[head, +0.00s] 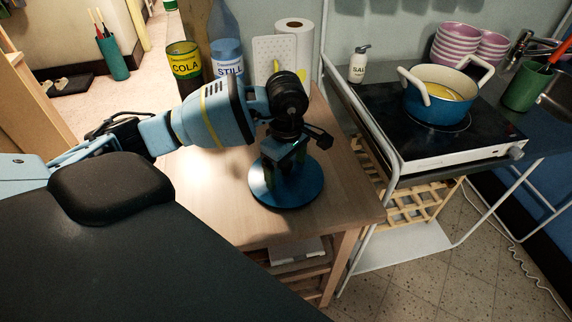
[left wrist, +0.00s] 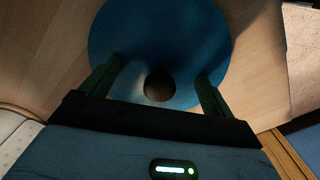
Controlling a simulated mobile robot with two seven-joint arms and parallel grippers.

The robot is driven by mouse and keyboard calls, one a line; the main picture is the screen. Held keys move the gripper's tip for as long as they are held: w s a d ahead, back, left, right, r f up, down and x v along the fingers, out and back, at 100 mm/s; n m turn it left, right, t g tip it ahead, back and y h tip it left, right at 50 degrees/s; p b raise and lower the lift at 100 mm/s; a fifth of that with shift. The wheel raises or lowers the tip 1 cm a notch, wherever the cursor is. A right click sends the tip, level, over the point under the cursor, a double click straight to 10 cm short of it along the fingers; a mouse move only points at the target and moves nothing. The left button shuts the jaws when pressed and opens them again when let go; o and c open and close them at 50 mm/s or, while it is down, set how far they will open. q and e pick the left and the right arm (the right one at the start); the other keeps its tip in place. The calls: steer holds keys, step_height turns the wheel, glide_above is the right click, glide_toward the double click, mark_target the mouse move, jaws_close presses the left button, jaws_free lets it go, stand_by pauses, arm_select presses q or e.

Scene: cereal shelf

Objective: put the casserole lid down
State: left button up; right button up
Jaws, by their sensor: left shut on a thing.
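The round blue casserole lid (head: 308,194) is at the right part of the wooden table, flat side level. The open blue casserole (head: 437,108) stands on the hob with yellow food inside. My right gripper is not in view.
The wooden table (head: 225,205) is bare around the lid. The black hob (head: 385,120) with a salt shaker (head: 358,66) is on the right, behind a white metal frame.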

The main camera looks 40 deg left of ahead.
arm_select(q)
steer(key=shift+f, duration=0.2)
steer(key=o, duration=0.9)
steer(key=shift+c, duration=0.2)
steer(key=shift+r, duration=0.1)
step_height(320, 180, up, 12)
steer(key=shift+r, duration=0.15)
